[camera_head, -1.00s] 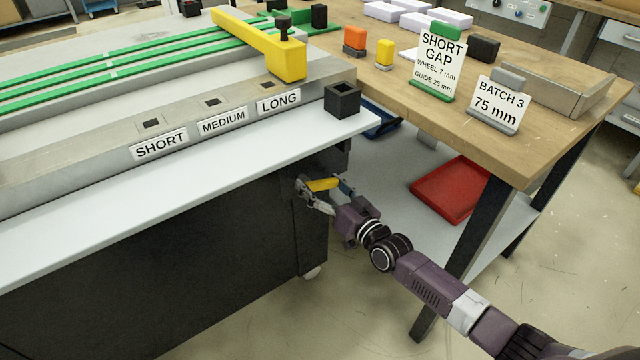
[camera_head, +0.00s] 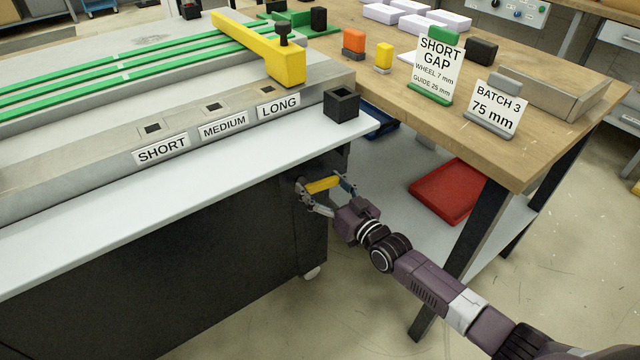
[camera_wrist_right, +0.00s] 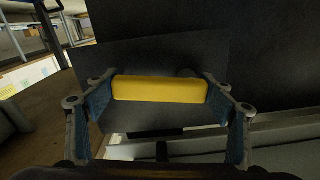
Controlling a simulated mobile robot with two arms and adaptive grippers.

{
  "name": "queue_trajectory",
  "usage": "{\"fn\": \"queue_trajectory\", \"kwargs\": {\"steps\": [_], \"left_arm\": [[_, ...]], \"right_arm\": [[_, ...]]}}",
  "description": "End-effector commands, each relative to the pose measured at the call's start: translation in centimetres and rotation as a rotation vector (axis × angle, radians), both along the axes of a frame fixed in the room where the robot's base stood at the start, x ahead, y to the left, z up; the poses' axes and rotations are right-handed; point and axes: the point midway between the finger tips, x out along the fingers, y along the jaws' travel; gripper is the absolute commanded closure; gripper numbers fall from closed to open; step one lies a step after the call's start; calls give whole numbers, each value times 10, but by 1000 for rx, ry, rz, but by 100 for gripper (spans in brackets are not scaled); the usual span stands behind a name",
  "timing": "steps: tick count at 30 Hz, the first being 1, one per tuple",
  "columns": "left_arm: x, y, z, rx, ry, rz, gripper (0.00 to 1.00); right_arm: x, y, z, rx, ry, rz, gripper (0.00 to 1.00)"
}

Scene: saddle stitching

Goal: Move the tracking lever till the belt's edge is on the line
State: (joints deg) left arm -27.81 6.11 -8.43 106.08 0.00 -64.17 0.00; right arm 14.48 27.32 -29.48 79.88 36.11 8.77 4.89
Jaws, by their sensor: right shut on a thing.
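The tracking lever seems to be the yellow bar (camera_head: 322,185) on the dark end of the machine, under the white top. My right gripper (camera_head: 326,190) is around it. In the right wrist view, the yellow bar (camera_wrist_right: 160,89) lies crosswise between the two blue-padded fingers (camera_wrist_right: 165,100), one at each end, in front of a dark plate. The gripper is shut on it. Green belts (camera_head: 130,62) run along the machine top at the left. I cannot make out a belt edge against a line. My left gripper is out of view.
The white ledge (camera_head: 200,165) of the machine is just above my right gripper. A wooden table (camera_head: 545,140) with signs and small blocks stands at the right, its dark leg (camera_head: 480,225) close to my right arm. A red tray (camera_head: 450,190) sits on the shelf below.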

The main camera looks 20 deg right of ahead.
Motion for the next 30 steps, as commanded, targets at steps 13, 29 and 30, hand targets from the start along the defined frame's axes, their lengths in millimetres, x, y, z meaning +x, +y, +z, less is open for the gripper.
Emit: {"fn": "queue_trajectory", "kwargs": {"steps": [13, 29, 30], "left_arm": [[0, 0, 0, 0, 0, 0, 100], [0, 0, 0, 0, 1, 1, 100], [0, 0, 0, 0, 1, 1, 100]], "right_arm": [[0, 0, 0, 2, 1, 0, 6], [-62, -22, -2, 1, 5, 0, 6], [-69, -24, -2, 1, 3, 1, 6]]}}
